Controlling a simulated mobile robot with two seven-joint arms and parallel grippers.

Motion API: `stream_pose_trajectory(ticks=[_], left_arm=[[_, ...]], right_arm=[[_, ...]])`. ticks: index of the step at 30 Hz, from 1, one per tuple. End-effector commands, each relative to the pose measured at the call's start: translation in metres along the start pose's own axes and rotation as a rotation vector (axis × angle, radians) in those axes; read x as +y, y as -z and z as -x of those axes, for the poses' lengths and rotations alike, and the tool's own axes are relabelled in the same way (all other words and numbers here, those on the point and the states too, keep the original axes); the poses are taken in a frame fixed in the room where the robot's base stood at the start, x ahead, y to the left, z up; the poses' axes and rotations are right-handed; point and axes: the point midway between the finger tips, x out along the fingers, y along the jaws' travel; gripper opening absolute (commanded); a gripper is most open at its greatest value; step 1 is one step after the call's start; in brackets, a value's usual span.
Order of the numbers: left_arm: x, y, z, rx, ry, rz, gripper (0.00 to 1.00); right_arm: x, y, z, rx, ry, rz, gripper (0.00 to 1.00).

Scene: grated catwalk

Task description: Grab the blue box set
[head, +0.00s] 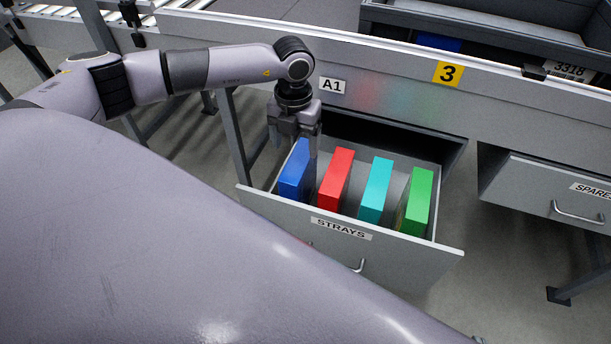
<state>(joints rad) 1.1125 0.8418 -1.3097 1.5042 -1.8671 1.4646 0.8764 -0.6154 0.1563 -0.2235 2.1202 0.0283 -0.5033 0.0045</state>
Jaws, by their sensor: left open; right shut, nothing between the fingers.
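A blue box (293,178) stands upright at the left end of the open drawer (375,241) labelled STRAYS. My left gripper (299,143) points down into the drawer at the blue box. It is open, and one finger reaches down along the right side of the box, between it and the red box (337,178). The other finger is not clear, and I cannot tell whether either finger touches the box. My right gripper is not in view.
A cyan box (376,191) and a green box (417,202) stand further right in the drawer. The conveyor side panel (400,82) rises behind. My own large arm link fills the lower left.

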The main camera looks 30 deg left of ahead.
Motion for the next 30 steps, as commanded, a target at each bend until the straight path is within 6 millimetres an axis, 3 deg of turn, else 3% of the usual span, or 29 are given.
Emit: stream_pose_trajectory(ticks=[8,16,24,26,30], left_arm=[[-0.003,0.001,-0.026,0.002,0.0,-0.002,0.78],[-0.008,0.001,-0.066,0.003,0.0,-0.001,0.78],[-0.009,0.001,-0.07,0.001,0.002,-0.002,0.78],[-0.009,0.001,-0.07,0.001,0.002,-0.002,0.61],[-0.008,0.001,-0.07,0.001,0.002,-0.002,0.16]], right_arm=[[-0.004,0.0,-0.001,0.01,0.007,0.004,0.0],[-0.012,0.004,-0.004,0.036,0.025,0.015,0.0],[-0.012,0.014,-0.004,0.054,0.026,0.02,0.0],[-0.012,0.014,-0.004,0.055,0.025,0.02,0.0],[-0.012,0.014,-0.004,0.054,0.025,0.019,0.0]])
